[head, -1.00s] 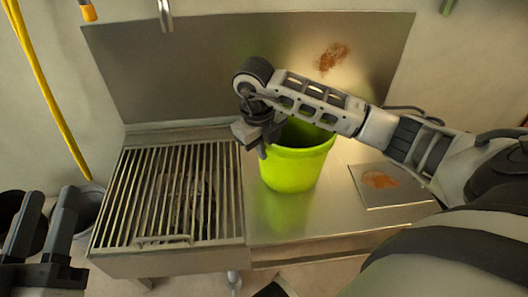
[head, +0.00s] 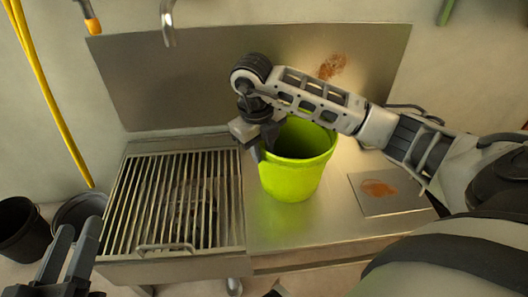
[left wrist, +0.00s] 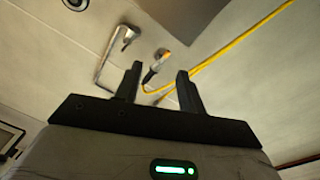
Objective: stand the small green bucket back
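The small green bucket (head: 293,181) stands upright on the bare steel counter, right of the grate, in the head view. My right gripper (head: 262,150) is at the bucket's upper left rim, its arm reaching across above the bucket. The rim and fingers overlap there, so I cannot tell whether they grip it or are apart. My left gripper (head: 72,255) is at the lower left, away from the bucket. In the left wrist view its two fingers (left wrist: 162,88) are spread with nothing between them.
The barred grate (head: 170,200) fills the counter's left half. A rust-stained plate (head: 400,204) lies to the right. A steel backsplash (head: 180,80) stands behind. Dark buckets (head: 20,232) stand on the floor at left. A yellow hose (head: 50,100) hangs on the wall.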

